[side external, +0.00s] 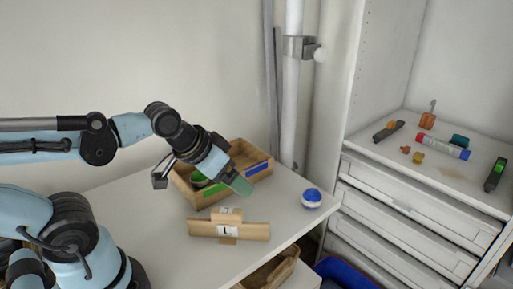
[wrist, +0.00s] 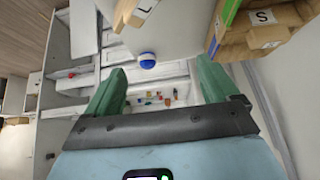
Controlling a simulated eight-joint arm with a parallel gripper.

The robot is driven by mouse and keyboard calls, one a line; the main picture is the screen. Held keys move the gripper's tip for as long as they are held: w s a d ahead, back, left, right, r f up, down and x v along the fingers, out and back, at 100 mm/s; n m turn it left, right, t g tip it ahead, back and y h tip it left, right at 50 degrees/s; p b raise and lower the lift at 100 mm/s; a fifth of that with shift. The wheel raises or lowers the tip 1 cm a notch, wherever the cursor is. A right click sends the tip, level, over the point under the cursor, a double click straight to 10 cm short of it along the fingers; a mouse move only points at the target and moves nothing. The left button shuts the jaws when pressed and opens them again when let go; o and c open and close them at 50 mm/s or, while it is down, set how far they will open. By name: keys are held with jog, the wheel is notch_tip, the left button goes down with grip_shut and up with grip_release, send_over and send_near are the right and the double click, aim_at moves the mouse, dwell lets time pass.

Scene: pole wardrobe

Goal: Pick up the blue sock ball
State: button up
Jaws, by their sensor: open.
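The blue sock ball (side external: 312,198), blue with a white band, sits on the white table top near its right edge. In the wrist view the ball (wrist: 147,60) appears ahead of my gripper, between and beyond the green fingertips. My gripper (side external: 240,186) is above the table by the wooden box, to the left of the ball and apart from it. In the wrist view my gripper (wrist: 161,82) shows its two green fingers spread apart with nothing between them.
A wooden box (side external: 184,190) with a blue strip and a green item stands at the back of the table. A wooden hanger-like piece marked L (side external: 255,232) lies in front. A white pole (side external: 291,90) rises behind. A wardrobe with drawers (side external: 405,222) and small items stands right.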

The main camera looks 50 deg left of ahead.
jog(key=n+g+h, duration=0.3)
jog(key=n+h, duration=0.5)
jog(key=n, duration=0.7)
send_over(312, 196)
jog(key=s+a, duration=0.3)
jog(key=s, duration=0.2)
jog(key=shift+w+a+f+n+h, duration=0.4)
jog(key=shift+w+f+n+h, duration=0.6)
jog(key=shift+f, duration=1.05)
jog(key=shift+w+a+f+n+h, duration=0.35)
jog(key=shift+w+f+n+h, duration=0.3)
jog(key=shift+f+n, duration=0.95)
jog(key=shift+w+a+f+n+h, duration=0.4)
jog(key=shift+w+f+n+h, duration=0.4)
jog(key=shift+f, duration=1.65)
jog(key=x, duration=0.5)
jog(key=c, duration=1.1)
jog(key=shift+o, duration=0.2)
jog(key=shift+r, duration=0.15)
